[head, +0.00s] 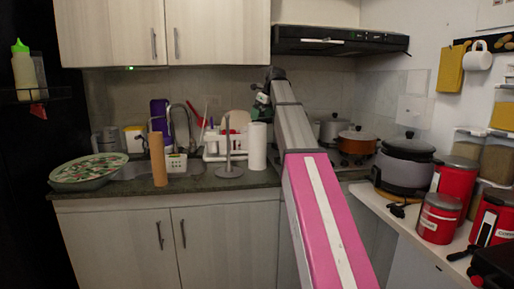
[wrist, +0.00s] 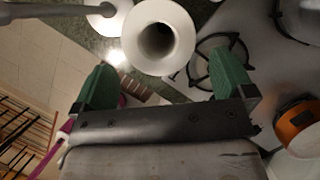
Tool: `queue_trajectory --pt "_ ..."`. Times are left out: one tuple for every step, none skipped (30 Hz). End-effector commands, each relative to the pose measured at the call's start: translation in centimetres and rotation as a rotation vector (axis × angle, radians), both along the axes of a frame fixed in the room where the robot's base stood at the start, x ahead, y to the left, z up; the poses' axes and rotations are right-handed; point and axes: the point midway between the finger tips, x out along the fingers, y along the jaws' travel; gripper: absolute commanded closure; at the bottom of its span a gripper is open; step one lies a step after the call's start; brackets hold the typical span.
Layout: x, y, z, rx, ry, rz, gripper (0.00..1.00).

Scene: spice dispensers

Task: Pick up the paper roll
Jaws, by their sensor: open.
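The white paper roll (head: 257,146) stands upright on the dark counter near the sink. In the wrist view the paper roll (wrist: 128,40) is seen from its end, with the dark core hole facing the camera. My gripper (head: 263,97) is at the end of my outstretched arm, just above the roll. In the wrist view my gripper (wrist: 161,58) is open, with its two green fingers spread apart. The roll shows at the upper middle, between and a little beyond the fingertips. I see no clear contact with either finger.
A metal holder stand (head: 229,160) and a brown roll (head: 158,158) stand to the left. The dish rack (head: 213,148) is behind. An orange pot (head: 357,141) and the stove burner (wrist: 202,68) lie to the right. The front counter edge is mostly clear.

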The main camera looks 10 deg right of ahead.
Motion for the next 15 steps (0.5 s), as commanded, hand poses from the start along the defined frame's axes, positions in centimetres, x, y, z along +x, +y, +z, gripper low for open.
queue_trajectory --pt "0.2 0.2 -0.9 0.0 0.001 0.0 0.0" --pt "0.3 0.4 -1.3 0.0 0.001 0.0 0.0" --pt "0.4 0.5 -1.7 0.0 0.0 0.0 0.0" --pt "0.5 0.6 -2.0 0.0 0.0 0.0 0.0" --pt "0.6 0.6 -2.2 0.0 0.0 0.0 0.0" --pt "0.7 0.7 -2.4 0.0 0.0 -0.001 0.0" --pt "0.7 0.7 -2.5 0.0 0.0 -0.001 0.0" --pt "0.7 0.7 -2.6 0.0 0.0 -0.001 0.0" --pt "0.8 0.8 -2.8 0.0 0.001 -0.001 0.0" --pt "0.9 0.9 -3.0 0.0 0.001 -0.001 0.0" --pt "0.9 1.0 -3.3 0.0 0.001 -0.001 0.0" --pt "1.1 1.2 -3.7 0.0 0.001 -0.001 0.0" --pt "1.2 1.3 -4.0 -0.001 0.001 0.0 0.0" --pt "1.3 1.5 -4.4 -0.001 0.001 0.0 0.0" --pt "1.4 1.8 -4.9 0.0 0.001 0.0 0.0"
